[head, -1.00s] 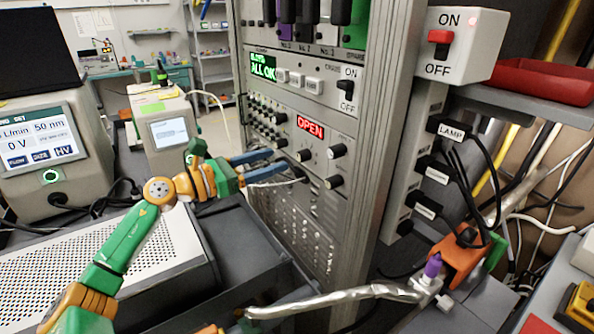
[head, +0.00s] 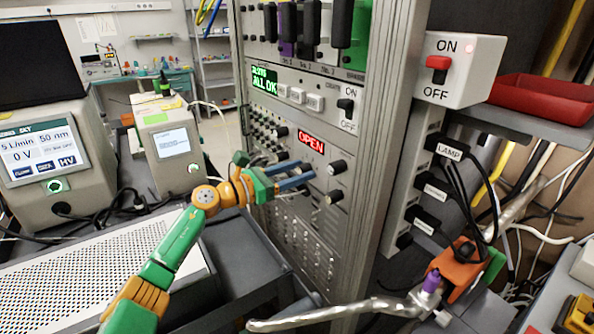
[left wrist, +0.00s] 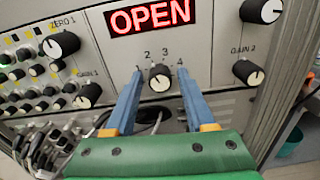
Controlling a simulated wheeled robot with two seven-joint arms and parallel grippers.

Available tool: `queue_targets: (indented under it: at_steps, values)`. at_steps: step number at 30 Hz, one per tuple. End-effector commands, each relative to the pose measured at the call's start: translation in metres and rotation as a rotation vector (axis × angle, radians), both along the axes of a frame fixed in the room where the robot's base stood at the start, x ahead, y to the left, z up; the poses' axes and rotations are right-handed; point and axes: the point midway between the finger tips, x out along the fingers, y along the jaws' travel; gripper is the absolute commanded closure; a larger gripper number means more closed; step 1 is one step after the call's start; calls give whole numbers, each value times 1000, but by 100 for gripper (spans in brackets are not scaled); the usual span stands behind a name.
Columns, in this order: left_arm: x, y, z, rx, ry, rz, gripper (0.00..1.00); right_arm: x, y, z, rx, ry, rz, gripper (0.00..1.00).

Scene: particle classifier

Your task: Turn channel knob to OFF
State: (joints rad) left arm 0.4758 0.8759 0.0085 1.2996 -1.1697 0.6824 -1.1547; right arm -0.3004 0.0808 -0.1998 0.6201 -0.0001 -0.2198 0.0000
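The channel knob (left wrist: 159,79) is a small dark knob with a light face, below the red OPEN display (left wrist: 149,15) in the left wrist view. The numbers 1 to 4 are printed around it. I cannot read its pointer clearly, and no OFF label shows beside it. My left gripper (left wrist: 160,74) has its two blue fingers on either side of the knob, with gaps on both sides. In the head view my left gripper (head: 308,174) is at the rack panel under the OPEN display (head: 311,143), its fingers hiding the knob. My right gripper is not in view.
Gain knobs (head: 336,167) are close right of the fingers; the GAIN 2 knob (left wrist: 249,72) also shows in the left wrist view. The ZERO 1 knob (left wrist: 61,45) and several small knobs are left. A red-switch ON/OFF box (head: 462,68) and lamp plugs (head: 447,148) are right of the rack.

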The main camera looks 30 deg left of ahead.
Motion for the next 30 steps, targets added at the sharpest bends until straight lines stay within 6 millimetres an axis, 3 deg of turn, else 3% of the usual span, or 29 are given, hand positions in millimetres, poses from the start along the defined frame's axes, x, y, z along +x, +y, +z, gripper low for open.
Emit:
queue_targets:
  at_steps: [1, 5, 6, 17, 30]
  values:
    - [0, 0, 0, 0, 0, 0, 63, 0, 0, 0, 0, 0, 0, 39]
    - [0, 0, 0, 0, 0, 0, 98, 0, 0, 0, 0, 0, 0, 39]
    - [0, 0, 0, 0, 0, 0, 100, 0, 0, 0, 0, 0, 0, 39]
    - [0, 0, 0, -46, 20, 0, 100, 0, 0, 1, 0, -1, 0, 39]
    - [0, 1, 1, -369, 154, 1, 100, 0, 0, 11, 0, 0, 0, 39]
